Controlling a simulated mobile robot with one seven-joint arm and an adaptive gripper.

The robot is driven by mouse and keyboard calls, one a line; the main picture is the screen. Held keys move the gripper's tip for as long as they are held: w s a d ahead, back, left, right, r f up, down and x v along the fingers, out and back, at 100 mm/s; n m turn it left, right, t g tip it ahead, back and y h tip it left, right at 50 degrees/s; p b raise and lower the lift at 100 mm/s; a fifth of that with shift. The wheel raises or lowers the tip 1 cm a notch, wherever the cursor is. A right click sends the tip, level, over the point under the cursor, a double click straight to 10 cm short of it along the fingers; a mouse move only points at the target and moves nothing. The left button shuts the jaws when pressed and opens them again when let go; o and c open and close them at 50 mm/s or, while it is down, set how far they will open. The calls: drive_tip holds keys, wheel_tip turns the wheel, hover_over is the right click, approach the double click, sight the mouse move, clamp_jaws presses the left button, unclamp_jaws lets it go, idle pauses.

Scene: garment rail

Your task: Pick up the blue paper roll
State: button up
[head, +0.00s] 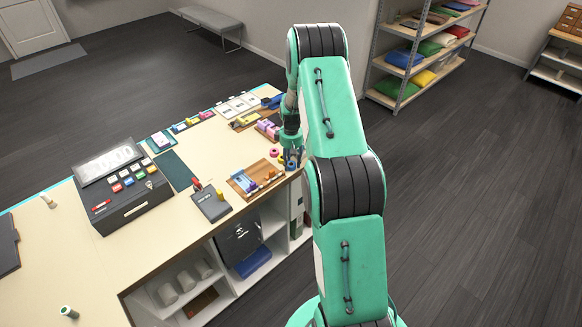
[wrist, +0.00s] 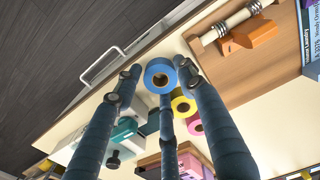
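The blue paper roll (wrist: 149,79) shows its round end and central hole in the wrist view, on the pale counter near its edge. My gripper (wrist: 160,74) has three dark fingers spread around the roll, one on the left, one on the right and one below it in the picture. Gaps show between the side fingers and the roll, so it looks open. I cannot tell if the lower finger touches the roll. In the head view my gripper (head: 291,158) is low over the counter's right edge and largely hides the roll.
A yellow roll (wrist: 183,105) and a pink roll (wrist: 194,124) stand in line close beside the blue one. A wooden tray (wrist: 265,55) with a rod and an orange block lies to the right. A metal handle (wrist: 100,62) is at the counter's edge.

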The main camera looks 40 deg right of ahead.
sight(291, 164)
drive_tip(key=shift+c, duration=0.5)
drive_tip(key=c, duration=0.5)
drive_tip(key=shift+c, duration=0.2)
drive_tip(key=shift+r, duration=0.1)
drive_tip(key=shift+r, duration=0.7)
wheel_tip(291, 164, up, 2)
drive_tip(key=s+a+b, duration=0.1)
drive_tip(key=s+a, duration=0.3)
drive_tip(key=s, duration=0.2)
drive_tip(key=s+a+r, duration=0.1)
drive_tip(key=s+a, duration=0.3)
drive_tip(key=s, duration=0.3)
drive_tip(key=shift+s+a+r+b, duration=0.2)
drive_tip(key=shift+a+b, duration=0.15)
drive_tip(key=shift+a, duration=0.05)
